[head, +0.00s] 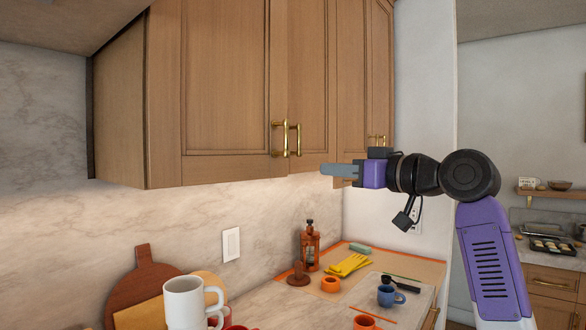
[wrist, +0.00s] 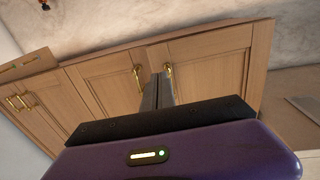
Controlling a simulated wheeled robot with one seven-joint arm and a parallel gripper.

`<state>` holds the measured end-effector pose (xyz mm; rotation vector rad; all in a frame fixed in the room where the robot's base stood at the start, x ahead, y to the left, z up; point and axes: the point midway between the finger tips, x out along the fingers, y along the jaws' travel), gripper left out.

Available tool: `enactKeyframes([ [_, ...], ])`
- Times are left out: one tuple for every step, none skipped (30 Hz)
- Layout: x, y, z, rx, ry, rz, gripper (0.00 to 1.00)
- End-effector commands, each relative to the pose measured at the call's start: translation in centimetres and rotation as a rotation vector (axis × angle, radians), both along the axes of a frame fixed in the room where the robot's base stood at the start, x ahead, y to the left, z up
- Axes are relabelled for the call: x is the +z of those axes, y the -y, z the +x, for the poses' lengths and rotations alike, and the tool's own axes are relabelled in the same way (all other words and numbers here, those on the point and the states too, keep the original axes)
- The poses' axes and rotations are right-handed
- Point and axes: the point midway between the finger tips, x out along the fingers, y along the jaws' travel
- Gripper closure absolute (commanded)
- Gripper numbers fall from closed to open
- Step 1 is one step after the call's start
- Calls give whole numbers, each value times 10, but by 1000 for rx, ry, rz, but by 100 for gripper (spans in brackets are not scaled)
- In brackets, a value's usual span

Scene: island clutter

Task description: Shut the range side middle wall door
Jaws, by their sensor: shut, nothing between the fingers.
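Wooden wall cabinets hang over the counter. The near wall door (head: 225,90) has a brass handle (head: 278,138) at its lower right. The adjoining middle door (head: 309,90) has a brass handle (head: 295,139) close beside it. My gripper (head: 324,170) is shut and empty, pointing left, just below and right of the handles in the head view. In the wrist view its fingers (wrist: 163,88) point up toward the two brass handles (wrist: 138,82); contact is not clear.
A further cabinet door (head: 352,80) is to the right. Below, the counter holds a white mug (head: 184,302), cutting board (head: 135,278), brown bottle (head: 310,247), yellow gloves (head: 350,265) and blue mug (head: 389,296). Open air lies between counter and cabinets.

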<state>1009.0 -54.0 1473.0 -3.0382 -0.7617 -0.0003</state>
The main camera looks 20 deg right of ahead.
Motion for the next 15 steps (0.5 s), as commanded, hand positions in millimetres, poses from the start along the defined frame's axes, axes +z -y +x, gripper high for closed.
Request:
enactKeyframes([
  [0,-2,2,2,-2,-8,100],
  [0,-3,4,1,0,-10,100],
  [0,-5,8,1,0,-10,100],
  [1,-7,11,1,-1,-9,100],
  [1,-8,14,0,-1,-9,100],
  [1,-11,20,0,-2,-10,100],
  [1,-14,25,0,-2,-9,100],
  [2,-17,30,1,-2,-8,100],
  [2,-20,37,1,-1,-9,100],
  [3,-23,42,0,0,-8,100],
  [2,-26,47,0,-2,-9,100],
  [3,-30,54,0,-2,-8,100],
  [3,-33,60,0,-1,-9,100],
  [3,-35,65,-1,-1,-9,100],
  [3,-39,72,-1,-2,-9,100],
])
